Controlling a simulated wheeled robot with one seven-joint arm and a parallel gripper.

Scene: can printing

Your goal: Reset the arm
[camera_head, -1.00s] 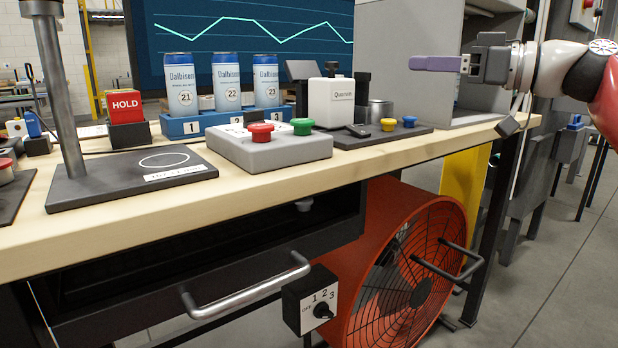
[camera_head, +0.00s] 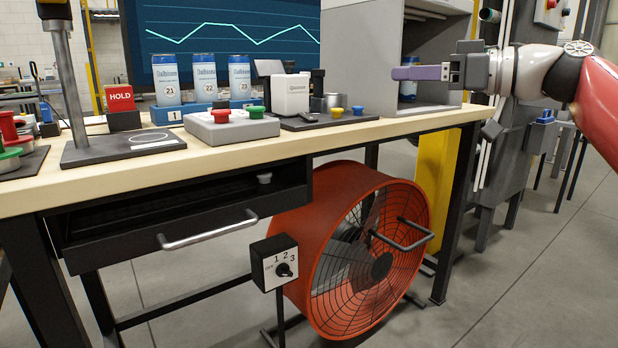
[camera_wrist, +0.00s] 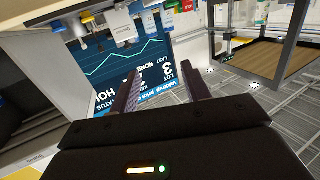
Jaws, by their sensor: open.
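My gripper (camera_head: 394,73) shows in the head view at the upper right, with its purple-grey fingers pointing left. It hangs above the right end of the table (camera_head: 400,127), in front of the grey cabinet (camera_head: 432,55), touching nothing that I can see. The head view shows the fingers edge-on, one behind the other. In the wrist view my gripper (camera_wrist: 160,88) has its two dark fingers spread apart with nothing between them.
Three blue-white cans (camera_head: 204,76) stand in a blue numbered rack (camera_head: 168,115). A button box (camera_head: 228,131) sits in front. A drawer (camera_head: 180,205) and an orange fan (camera_head: 360,250) are below the table. A can (camera_head: 408,88) stands inside the cabinet.

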